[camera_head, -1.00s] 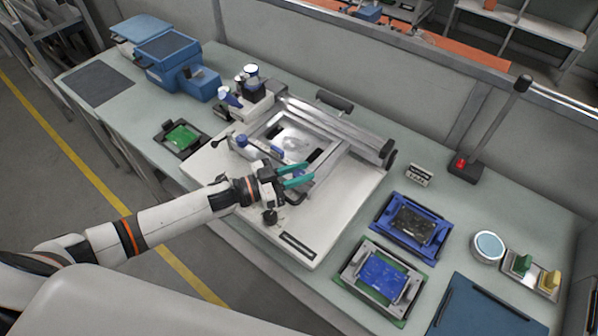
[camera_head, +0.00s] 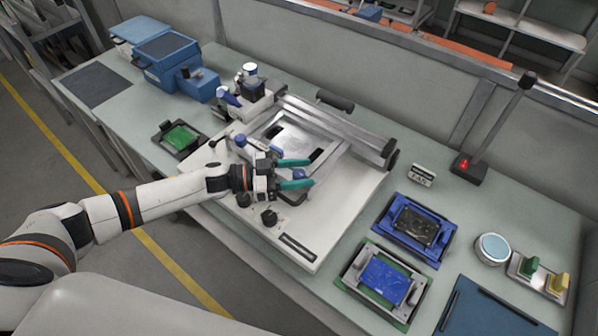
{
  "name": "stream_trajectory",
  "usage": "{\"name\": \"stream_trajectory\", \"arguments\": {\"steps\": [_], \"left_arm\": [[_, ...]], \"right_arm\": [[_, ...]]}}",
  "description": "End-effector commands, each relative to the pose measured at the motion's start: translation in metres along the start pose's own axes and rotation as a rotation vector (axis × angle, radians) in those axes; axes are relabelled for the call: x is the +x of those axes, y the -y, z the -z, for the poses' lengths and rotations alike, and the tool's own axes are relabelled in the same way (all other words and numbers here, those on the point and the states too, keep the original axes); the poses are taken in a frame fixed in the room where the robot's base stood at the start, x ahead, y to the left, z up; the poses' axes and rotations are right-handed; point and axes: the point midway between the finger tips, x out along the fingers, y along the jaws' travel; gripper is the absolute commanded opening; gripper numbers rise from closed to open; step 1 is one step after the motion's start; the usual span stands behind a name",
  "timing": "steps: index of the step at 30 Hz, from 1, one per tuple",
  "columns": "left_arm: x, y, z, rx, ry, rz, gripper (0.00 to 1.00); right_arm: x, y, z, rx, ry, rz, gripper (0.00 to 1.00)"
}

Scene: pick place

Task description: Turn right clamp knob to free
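A white stencil-printer machine (camera_head: 335,205) with a metal frame stands mid-bench. A blue clamp knob (camera_head: 299,174) shows at the frame's front right, between the teal fingers of my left gripper (camera_head: 310,172). The gripper is open, with one finger on each side of the knob. I cannot tell whether either finger touches it. Another blue knob (camera_head: 240,140) sits on the frame's left side. My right gripper is not in view.
Black knobs (camera_head: 269,217) stand on the machine's front, close under the gripper. A green board lies in a black tray (camera_head: 179,138) at left. A bar (camera_head: 345,125) crosses the frame's back.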

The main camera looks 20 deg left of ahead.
Motion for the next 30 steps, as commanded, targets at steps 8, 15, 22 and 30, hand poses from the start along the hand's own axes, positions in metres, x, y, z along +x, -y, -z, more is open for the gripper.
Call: {"name": "stream_trajectory", "arguments": {"steps": [8, 15, 22, 30], "left_arm": [[-0.001, 0.0, 0.0, 0.0, 0.0, -0.001, 0.48], [-0.028, 0.0, 0.004, 0.0, -0.004, -0.003, 0.48], [-0.078, 0.0, 0.004, 0.0, -0.004, -0.002, 0.48], [-0.115, 0.0, 0.002, -0.001, -0.001, -0.001, 0.48]], "right_arm": [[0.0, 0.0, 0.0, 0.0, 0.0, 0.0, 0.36], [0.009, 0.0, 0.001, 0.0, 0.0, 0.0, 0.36], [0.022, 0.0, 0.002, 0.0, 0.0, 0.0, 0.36], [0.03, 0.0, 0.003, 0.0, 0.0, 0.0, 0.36]]}}
